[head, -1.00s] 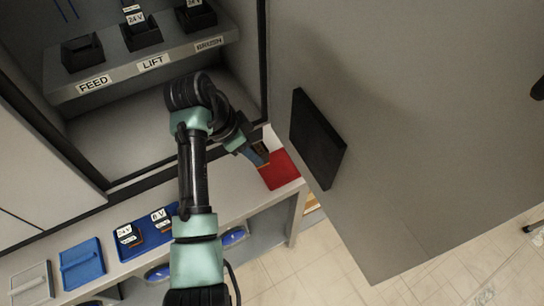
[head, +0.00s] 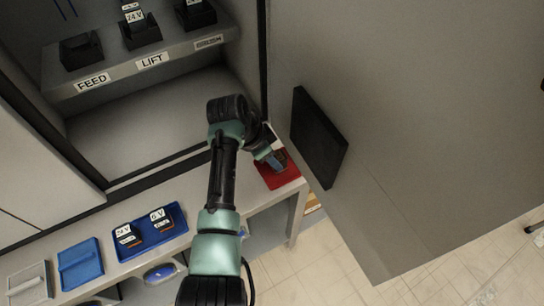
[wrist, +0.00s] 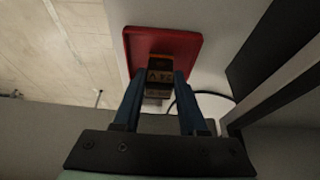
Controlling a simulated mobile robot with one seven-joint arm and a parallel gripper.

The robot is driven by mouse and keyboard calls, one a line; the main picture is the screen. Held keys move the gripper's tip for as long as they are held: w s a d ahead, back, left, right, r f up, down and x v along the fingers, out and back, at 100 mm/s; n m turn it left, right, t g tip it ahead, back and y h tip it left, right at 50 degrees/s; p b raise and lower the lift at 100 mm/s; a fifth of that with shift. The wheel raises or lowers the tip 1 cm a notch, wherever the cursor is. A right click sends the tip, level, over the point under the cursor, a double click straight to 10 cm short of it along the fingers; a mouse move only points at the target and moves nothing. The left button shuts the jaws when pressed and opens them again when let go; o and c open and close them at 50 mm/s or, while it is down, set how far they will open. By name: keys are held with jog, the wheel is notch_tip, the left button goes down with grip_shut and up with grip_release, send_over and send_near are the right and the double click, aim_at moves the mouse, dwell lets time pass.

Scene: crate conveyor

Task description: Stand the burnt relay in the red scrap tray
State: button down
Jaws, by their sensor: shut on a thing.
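The red scrap tray (head: 284,181) lies at the right end of the bench, and it also shows in the wrist view (wrist: 190,43). My gripper (head: 273,160) is at the tray. In the wrist view my gripper (wrist: 160,84) is shut on the burnt relay (wrist: 160,76), a dark block with a brownish lettered face between the two blue fingers. The relay is seen over the tray's near part. I cannot tell whether it touches the tray floor. In the head view my gripper mostly hides it.
A blue tray (head: 176,229) holds two relays, marked 24 V (head: 126,235) and 6 V (head: 160,219).

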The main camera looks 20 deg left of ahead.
jog(key=shift+f, duration=0.1)
jog(key=shift+c, duration=2.3)
grip_release()
jog(key=p+v, duration=0.1)
jog(key=v, duration=1.1)
jog(key=shift+w, duration=0.1)
